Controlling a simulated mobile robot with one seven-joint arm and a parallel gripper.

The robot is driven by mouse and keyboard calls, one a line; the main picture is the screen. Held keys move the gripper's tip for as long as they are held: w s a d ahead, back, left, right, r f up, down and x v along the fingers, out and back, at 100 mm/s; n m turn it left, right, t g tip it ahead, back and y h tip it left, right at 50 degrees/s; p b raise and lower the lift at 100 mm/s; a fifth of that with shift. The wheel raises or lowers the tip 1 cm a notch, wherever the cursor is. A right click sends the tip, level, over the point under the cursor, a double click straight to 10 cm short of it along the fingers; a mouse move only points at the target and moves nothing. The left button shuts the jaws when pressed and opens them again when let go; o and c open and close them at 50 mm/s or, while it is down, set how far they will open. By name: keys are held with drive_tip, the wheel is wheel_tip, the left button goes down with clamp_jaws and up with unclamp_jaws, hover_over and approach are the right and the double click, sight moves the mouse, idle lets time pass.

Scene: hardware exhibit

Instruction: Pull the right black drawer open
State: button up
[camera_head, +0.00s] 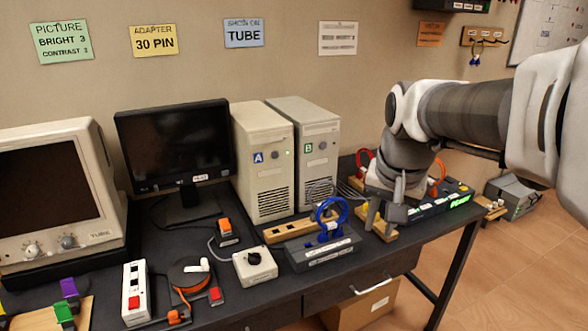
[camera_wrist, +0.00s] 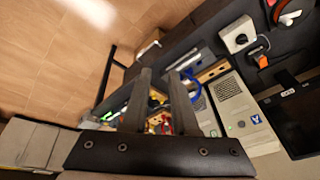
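The right black drawer (camera_head: 345,287) is under the front edge of the dark desk and looks shut. Its pale bar handle (camera_head: 371,287) stands out from the front. My gripper (camera_head: 383,218) is over the right part of the desk top, higher than the drawer and farther back than the handle, apart from both. In the wrist view my gripper (camera_wrist: 160,75) shows two dark fingers with a gap between them and nothing clearly held.
A cardboard box (camera_head: 365,308) sits below the drawer. The tiled floor (camera_head: 510,270) at right is mostly clear.

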drive_tip(key=w+d+f+m+g+b, duration=0.1)
drive_tip(key=w+d+f+m+b, duration=0.3)
drive_tip(key=w+d+f+b, duration=0.45)
drive_tip(key=m+y+b, duration=0.1)
drive_tip(key=m+b, duration=0.1)
drive_tip(key=m, duration=0.2)
approach(378, 284)
drive_tip(key=shift+g, duration=0.4)
drive_tip(key=f+b, duration=0.2)
drive_tip(key=w+f+b, duration=0.1)
drive_tip(key=f, duration=0.2)
drive_tip(key=w+f+b, duration=0.1)
drive_tip(key=f+b, duration=0.1)
drive_tip(key=shift+f+b, duration=0.25)
drive_tip(key=shift+b, duration=0.05)
clamp_jaws()
